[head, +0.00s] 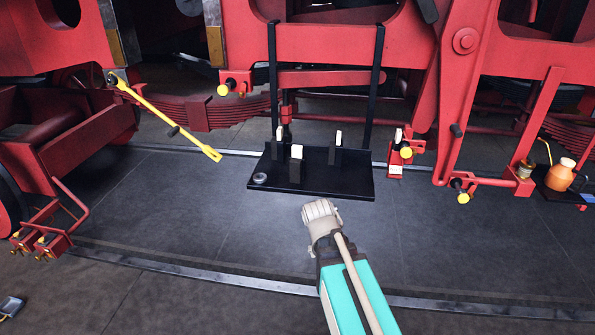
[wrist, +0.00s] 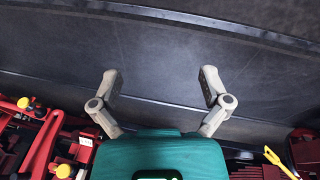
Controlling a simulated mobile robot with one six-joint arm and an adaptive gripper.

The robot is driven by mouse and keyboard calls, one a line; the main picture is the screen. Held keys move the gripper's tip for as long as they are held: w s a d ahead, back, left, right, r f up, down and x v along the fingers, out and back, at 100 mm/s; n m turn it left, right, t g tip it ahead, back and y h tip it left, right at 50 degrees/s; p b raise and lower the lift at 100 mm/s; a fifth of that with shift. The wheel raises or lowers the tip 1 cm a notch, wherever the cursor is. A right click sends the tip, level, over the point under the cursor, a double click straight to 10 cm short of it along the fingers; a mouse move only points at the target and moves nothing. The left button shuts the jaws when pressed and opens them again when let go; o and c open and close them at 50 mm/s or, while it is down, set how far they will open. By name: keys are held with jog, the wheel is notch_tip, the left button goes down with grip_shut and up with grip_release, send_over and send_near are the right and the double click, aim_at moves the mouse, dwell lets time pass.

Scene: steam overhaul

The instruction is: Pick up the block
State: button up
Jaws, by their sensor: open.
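Small cream blocks stand in dark holders on a black tray (head: 320,188): one at the back left (head: 280,133), one at the front left (head: 297,152) and one at the right (head: 338,137). I cannot tell which one the task means. My gripper (head: 319,209) is in front of the tray, nearer the camera, apart from it and empty. In the wrist view my gripper (wrist: 160,82) has its two fingers spread wide, with only dark floor and a rail between them. No block shows in the wrist view.
The tray hangs on black straps (head: 273,75) below a red frame. A similar pale piece (head: 398,135) stands on a red bracket at the right. A yellow bar (head: 165,118) slants at the left. An orange oil can (head: 561,175) stands far right. Floor before the tray is clear.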

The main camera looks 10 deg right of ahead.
jog(key=w+d+m+t+h+b, duration=0.2)
jog(key=w+t+h, duration=0.15)
jog(key=w, duration=0.45)
jog(key=m+t+h+b, duration=0.1)
jog(key=t+h+b, duration=0.1)
jog(key=t+b, duration=0.75)
send_near(297, 156)
jog(key=s+f+t+p, duration=0.2)
jog(key=s+p, duration=0.1)
jog(key=s, duration=0.1)
jog(key=shift+w+a+r, duration=0.2)
jog(key=shift+a, duration=0.2)
jog(key=shift+w, duration=0.1)
jog(key=shift+x, duration=4.2)
